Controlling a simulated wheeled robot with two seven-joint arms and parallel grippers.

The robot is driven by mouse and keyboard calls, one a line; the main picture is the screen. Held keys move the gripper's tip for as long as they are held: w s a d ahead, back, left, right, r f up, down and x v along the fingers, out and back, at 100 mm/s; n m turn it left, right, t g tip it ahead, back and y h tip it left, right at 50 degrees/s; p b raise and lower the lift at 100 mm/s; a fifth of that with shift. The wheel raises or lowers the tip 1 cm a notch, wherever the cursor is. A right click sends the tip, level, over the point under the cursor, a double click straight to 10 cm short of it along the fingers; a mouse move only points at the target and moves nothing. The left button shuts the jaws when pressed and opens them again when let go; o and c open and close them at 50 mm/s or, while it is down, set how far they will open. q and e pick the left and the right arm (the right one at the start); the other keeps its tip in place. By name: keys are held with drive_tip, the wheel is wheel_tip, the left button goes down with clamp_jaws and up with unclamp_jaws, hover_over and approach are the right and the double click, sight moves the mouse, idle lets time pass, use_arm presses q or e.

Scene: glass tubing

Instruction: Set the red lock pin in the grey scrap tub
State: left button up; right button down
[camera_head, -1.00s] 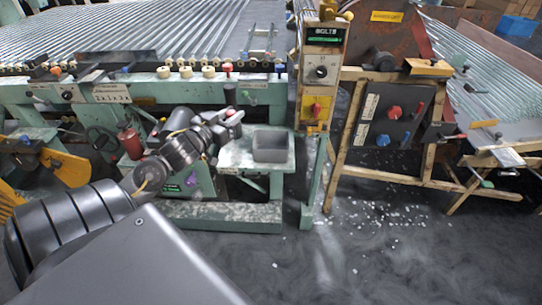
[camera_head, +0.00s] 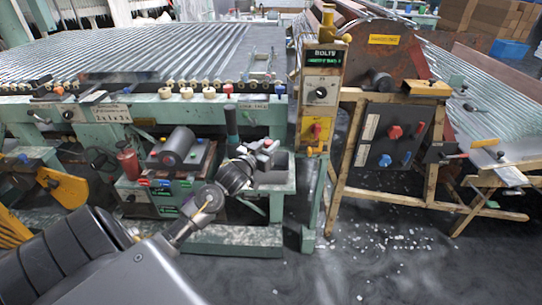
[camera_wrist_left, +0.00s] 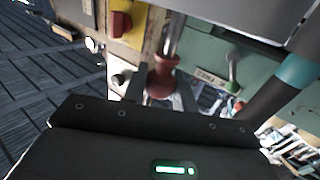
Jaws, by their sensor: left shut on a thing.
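The red lock pin (camera_wrist_left: 162,80) is a dull red knob with a bright metal shaft, in the left wrist view. My left gripper (camera_wrist_left: 158,95) is shut on it, a finger on each side. In the head view my left gripper (camera_head: 268,149) is over the pale green side table, with a speck of red at its tip. The grey scrap tub stood on that table in the earlier head frame. My right gripper is out of view.
A dark upright post with a teal band (camera_head: 232,125) stands just left of my gripper; it also shows in the wrist view (camera_wrist_left: 290,78). The wooden BOLTS panel (camera_head: 322,90) rises to the right. A dark roller (camera_head: 178,146) lies on the left.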

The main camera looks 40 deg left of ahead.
use_arm(q)
drive_tip(key=shift+w+d+f, duration=0.1)
drive_tip(key=shift+w+f, duration=0.1)
drive_tip(key=shift+w+d+f, duration=0.1)
drive_tip(key=shift+w+f, duration=0.05)
drive_tip(key=shift+f, duration=0.8)
drive_tip(key=shift+w+f, duration=0.1)
drive_tip(key=shift+f, duration=0.8)
drive_tip(key=shift+f, duration=0.2)
drive_tip(key=o, duration=1)
drive_tip(key=shift+c, duration=0.2)
drive_tip(key=shift+r, duration=0.1)
drive_tip(key=shift+r, duration=0.15)
drive_tip(key=s+d, duration=0.1)
drive_tip(key=s, duration=1.1)
drive_tip(key=shift+d, duration=0.25)
